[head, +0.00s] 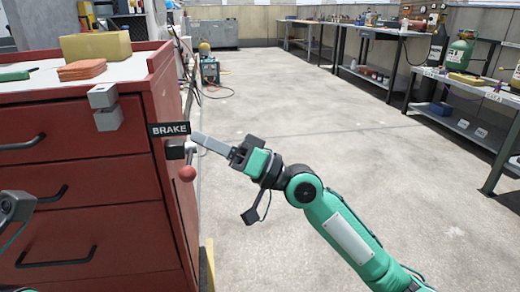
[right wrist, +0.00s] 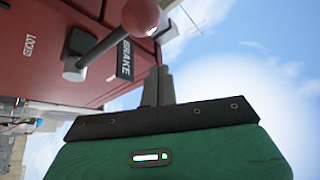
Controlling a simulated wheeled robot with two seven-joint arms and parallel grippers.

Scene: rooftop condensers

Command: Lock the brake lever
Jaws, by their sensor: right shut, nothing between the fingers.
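The brake lever's red ball knob (head: 187,173) hangs below its dark pivot block on the side of the red cabinet, under the BRAKE sign (head: 170,128). In the right wrist view the knob (right wrist: 140,17) is at the top, its rod slanting down to the pivot (right wrist: 75,55) and pointing away from the LOCKED label (right wrist: 28,45). My right gripper (head: 196,138) is shut and empty, its fingertips next to the sign and just above the knob; I cannot tell whether they touch anything. At the left edge, part of my left arm (head: 14,207) shows; its fingers cannot be made out.
The red cabinet (head: 90,175) fills the left, with drawer handles and grey blocks (head: 106,118) at its upper front. A yellow block (head: 96,46) and orange pads (head: 82,70) lie on top. Workbenches (head: 390,32) line the back and right. The floor (head: 300,95) between is open.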

